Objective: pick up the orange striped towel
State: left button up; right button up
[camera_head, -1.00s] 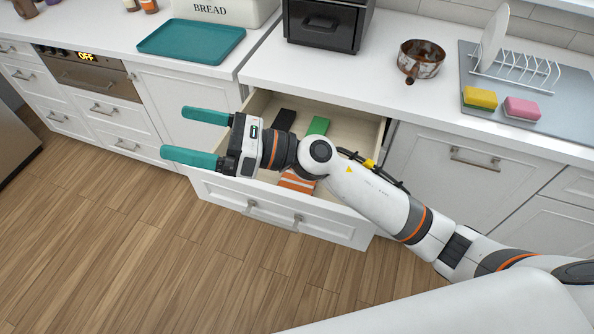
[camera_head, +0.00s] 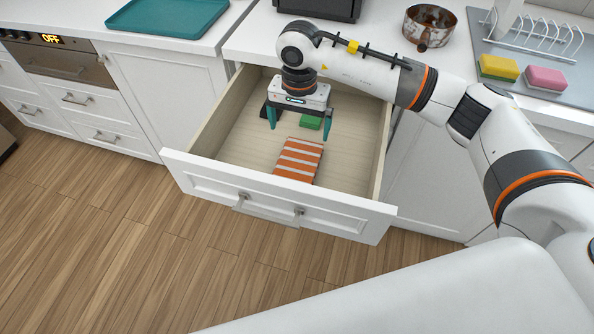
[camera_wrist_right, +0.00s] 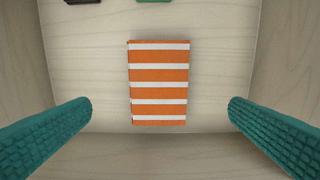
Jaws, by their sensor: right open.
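The orange towel with white stripes (camera_head: 299,160) lies folded flat on the floor of an open drawer (camera_head: 240,148), near its front panel. In the right wrist view the towel (camera_wrist_right: 159,83) is fully visible and lies ahead of and between the spread fingers. My right gripper (camera_head: 299,122) points down into the drawer, behind the towel in the head view. It also shows in the right wrist view (camera_wrist_right: 160,116), open, with nothing between its teal fingers. My left gripper is in neither view.
A green item (camera_head: 311,122) and a dark item (camera_head: 268,110), partly hidden by my right gripper, lie at the back of the drawer. The drawer's walls surround the gripper. A rusty pot (camera_head: 430,27), yellow sponge (camera_head: 498,68) and teal tray (camera_head: 168,17) are on the counter.

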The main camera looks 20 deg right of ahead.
aim_at(298, 162)
jog(key=f+p, duration=0.1)
jog(key=f, duration=0.7)
jog(key=f+p, duration=0.1)
jog(key=f, duration=0.3)
jog(key=shift+s+a+p, duration=0.2)
jog(key=shift+s+p, duration=0.05)
jog(key=shift+p, duration=0.1)
jog(key=c, duration=0.7)
